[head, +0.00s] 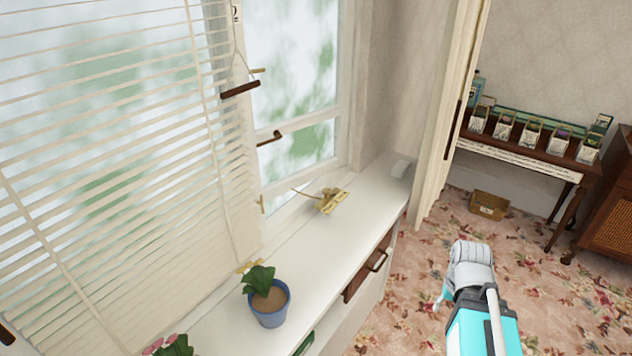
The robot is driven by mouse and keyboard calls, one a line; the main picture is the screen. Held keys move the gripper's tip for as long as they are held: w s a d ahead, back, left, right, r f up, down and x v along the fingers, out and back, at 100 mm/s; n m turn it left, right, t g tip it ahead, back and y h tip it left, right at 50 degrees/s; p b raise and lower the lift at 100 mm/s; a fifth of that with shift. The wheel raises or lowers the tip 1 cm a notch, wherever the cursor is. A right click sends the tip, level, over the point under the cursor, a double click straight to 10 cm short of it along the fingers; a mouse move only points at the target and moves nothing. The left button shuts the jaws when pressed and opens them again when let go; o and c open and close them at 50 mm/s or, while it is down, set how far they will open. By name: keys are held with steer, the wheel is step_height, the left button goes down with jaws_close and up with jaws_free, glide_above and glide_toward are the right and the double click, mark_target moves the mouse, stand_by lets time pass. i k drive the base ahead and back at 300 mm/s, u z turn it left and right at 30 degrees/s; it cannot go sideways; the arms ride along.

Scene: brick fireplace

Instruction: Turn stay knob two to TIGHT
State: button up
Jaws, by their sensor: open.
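A brass fitting (330,201) with a thin arm and a small plate stands on the white sill below the right window pane; it looks like a window stay. Its knob and any TIGHT marking are too small to read. A second small brass piece (247,267) shows behind the potted plant, at the foot of the blind. I cannot tell which of them is stay knob two. Part of my arm shows at the lower right, over the floor; my gripper's fingers are not seen.
A blue pot with a plant (268,306) stands on the sill (370,205). A white slatted blind (110,180) covers the left window. A dark bar (240,90) hangs on a cord, above a brown window handle (270,138). A drawer handle (377,260) juts out below the sill.

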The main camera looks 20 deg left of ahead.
mark_target(327, 191)
steer(key=u, duration=0.35)
steer(key=i, duration=0.65)
steer(key=u, duration=0.45)
steer(key=k, duration=0.85)
steer(key=u, duration=0.15)
steer(key=i, duration=0.9)
steer(key=z, duration=0.1)
